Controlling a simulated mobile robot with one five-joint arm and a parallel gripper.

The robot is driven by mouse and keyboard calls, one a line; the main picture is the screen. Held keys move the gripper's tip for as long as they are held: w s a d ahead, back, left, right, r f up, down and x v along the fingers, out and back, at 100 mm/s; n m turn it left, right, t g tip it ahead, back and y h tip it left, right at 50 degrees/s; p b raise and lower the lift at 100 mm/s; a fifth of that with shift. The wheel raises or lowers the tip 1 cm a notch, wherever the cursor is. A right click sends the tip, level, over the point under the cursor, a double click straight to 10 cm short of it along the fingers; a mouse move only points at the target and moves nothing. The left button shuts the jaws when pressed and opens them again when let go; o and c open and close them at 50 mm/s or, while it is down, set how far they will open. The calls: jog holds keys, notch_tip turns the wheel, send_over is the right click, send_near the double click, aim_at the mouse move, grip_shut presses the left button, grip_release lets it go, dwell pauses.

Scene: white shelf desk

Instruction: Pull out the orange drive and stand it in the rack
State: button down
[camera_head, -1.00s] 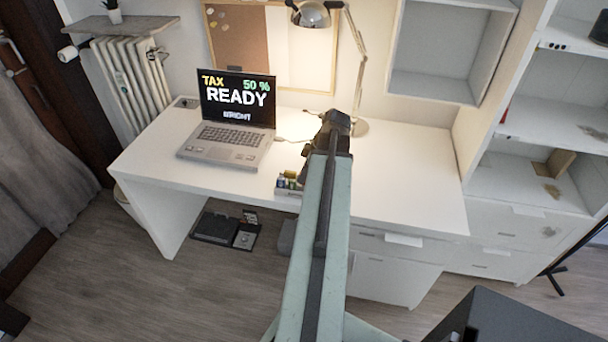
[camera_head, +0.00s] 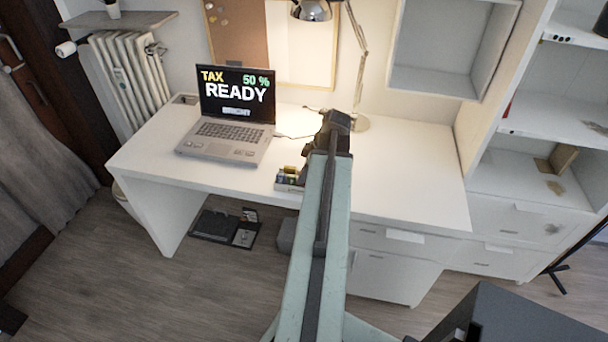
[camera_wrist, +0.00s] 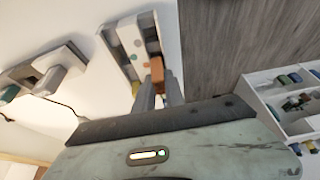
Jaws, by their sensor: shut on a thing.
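In the wrist view my gripper (camera_wrist: 158,88) is shut on the orange drive (camera_wrist: 157,69), which shows between the fingertips. The drive overlaps the edge of a pale rack (camera_wrist: 152,32) with several coloured round spots beside it. I cannot tell whether the drive stands in a slot or is held just above. In the head view the rack (camera_head: 287,187) sits near the desk's front edge, left of my arm, with a yellowish piece at its top. The gripper's fingers and the orange drive are hidden there behind my arm.
An open laptop (camera_head: 230,120) stands on the white desk (camera_head: 410,180), left of the rack. A grey block with a cable (camera_wrist: 52,75) shows at left in the wrist view. A desk lamp (camera_head: 312,10) stands behind. The desk's right half is clear.

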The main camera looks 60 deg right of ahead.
jog(key=shift+f+b, duration=0.95)
jog(key=shift+f, duration=0.1)
jog(key=c, duration=1.3)
grip_release()
jog(key=shift+r, duration=0.1)
jog(key=p+v, duration=0.7)
jog(key=shift+s+r, duration=0.1)
jog(key=shift+r, duration=0.3)
